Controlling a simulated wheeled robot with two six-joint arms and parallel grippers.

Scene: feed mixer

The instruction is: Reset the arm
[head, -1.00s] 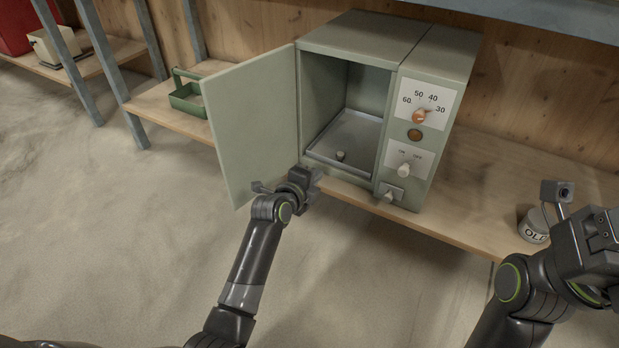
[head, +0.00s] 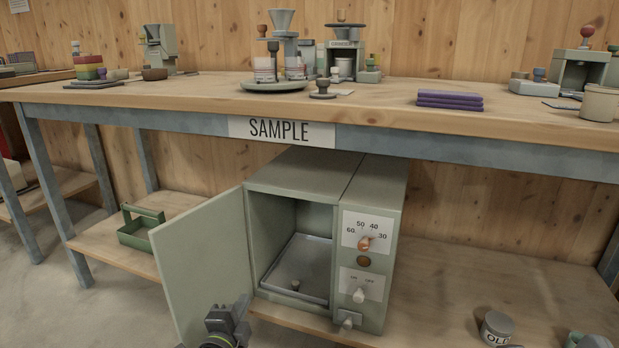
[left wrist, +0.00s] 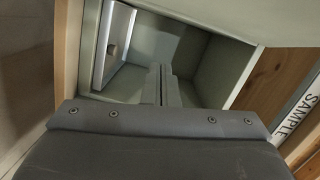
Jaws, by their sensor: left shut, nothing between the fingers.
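In the left wrist view the fingers (left wrist: 162,84) are together and empty, pointing toward the cabinet interior. Inside the cabinet lies a metal tray (head: 312,262) with a small knob (head: 295,285) at its front; the tray also shows in the left wrist view (left wrist: 117,40).
The cabinet stands on a low wooden shelf (head: 460,290) under a workbench (head: 360,100) with a SAMPLE label (head: 280,131). A green carrier (head: 140,228) stands left of the door. A can (head: 496,328) is on the shelf at right.

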